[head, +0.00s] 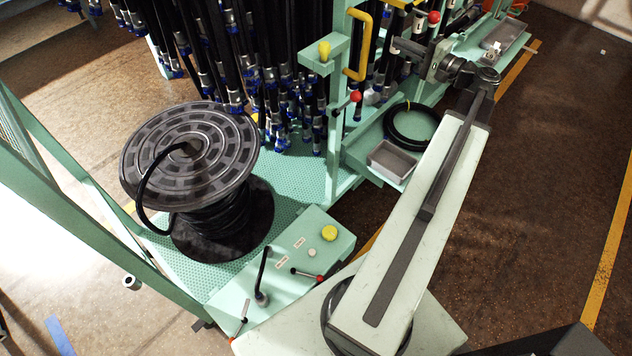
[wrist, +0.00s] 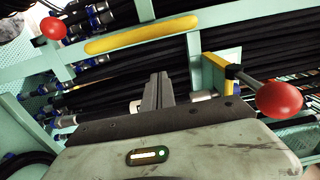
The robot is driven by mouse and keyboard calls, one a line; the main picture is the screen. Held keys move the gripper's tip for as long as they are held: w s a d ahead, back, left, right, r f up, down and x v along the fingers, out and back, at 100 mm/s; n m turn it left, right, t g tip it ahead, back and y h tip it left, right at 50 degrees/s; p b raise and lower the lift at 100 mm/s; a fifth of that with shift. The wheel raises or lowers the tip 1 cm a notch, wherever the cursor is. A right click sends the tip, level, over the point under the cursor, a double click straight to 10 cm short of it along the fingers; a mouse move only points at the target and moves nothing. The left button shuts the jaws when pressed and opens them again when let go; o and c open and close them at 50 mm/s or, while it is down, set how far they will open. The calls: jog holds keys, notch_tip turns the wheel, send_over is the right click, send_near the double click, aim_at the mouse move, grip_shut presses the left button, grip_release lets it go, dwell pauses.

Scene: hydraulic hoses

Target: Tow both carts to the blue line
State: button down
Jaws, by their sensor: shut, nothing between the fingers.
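A pale green cart frame (head: 338,150) with a perforated deck carries hanging black hoses (head: 285,60) with blue end caps. A yellow handle (head: 358,45) is fixed to its upright post, and it also shows in the wrist view (wrist: 140,34). My gripper (head: 397,47) is beside the handle, to its right, shut and empty. In the wrist view my gripper (wrist: 159,78) points toward the handle, with a small gap in the picture. I cannot tell where one cart ends and the other begins. A blue strip (head: 60,335) lies on the floor at bottom left.
A hose reel (head: 190,160) stands on the deck. A control box (head: 285,265) with levers is in front. Red knobs (head: 355,96) (head: 434,17) stick out near the handle; they also show in the wrist view (wrist: 279,98). Open floor (head: 560,150) lies right, beside a yellow line (head: 608,250).

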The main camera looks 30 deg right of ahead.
jog(key=shift+v, duration=0.8)
